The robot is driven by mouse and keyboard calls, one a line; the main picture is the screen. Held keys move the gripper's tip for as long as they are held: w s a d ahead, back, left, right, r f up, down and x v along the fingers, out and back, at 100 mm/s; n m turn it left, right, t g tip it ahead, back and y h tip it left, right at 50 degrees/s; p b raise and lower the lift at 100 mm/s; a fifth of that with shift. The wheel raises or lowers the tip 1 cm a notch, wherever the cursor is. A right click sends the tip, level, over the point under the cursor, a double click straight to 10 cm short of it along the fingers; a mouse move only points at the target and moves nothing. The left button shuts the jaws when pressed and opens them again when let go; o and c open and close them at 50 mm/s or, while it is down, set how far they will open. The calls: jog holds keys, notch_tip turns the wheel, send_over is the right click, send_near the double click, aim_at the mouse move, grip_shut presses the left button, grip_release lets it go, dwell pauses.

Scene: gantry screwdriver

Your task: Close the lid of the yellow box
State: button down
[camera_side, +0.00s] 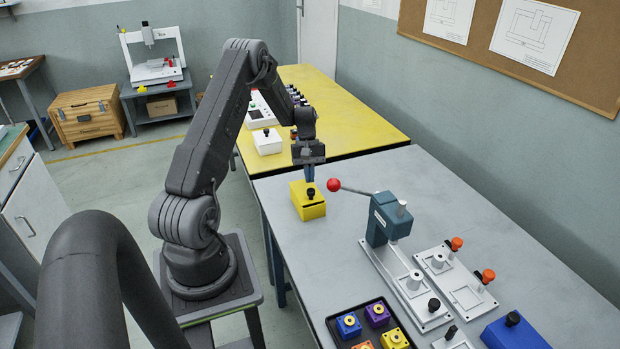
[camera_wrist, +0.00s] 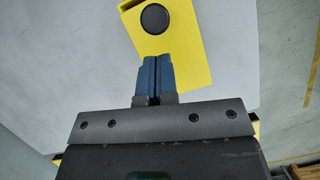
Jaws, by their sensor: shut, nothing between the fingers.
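The yellow box (camera_side: 309,210) stands near the far left corner of the grey table, with a black round knob (camera_side: 311,192) on top. A dark line shows near its top; I cannot tell whether this is a gap under the lid. My gripper (camera_side: 309,180) is over the box, fingers pointing down, just behind the knob in the side view. In the wrist view my gripper (camera_wrist: 154,58) has its blue fingers together and empty, over the yellow top (camera_wrist: 185,45), with the knob (camera_wrist: 155,18) beyond the tips. Contact with the box cannot be told.
A toggle press with a red-ball lever (camera_side: 333,185) stands right of the box, its ball close by. Fixture plates (camera_side: 462,290), a black tray of coloured blocks (camera_side: 335,335) and a blue box (camera_side: 515,333) are nearer. A yellow table (camera_side: 355,115) with a white box (camera_side: 267,142) lies behind.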

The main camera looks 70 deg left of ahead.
aim_at(313, 190)
jog(key=shift+s+d, duration=0.15)
jog(key=shift+d, duration=0.55)
jog(key=shift+s+d, duration=0.15)
jog(key=shift+d, duration=1.2)
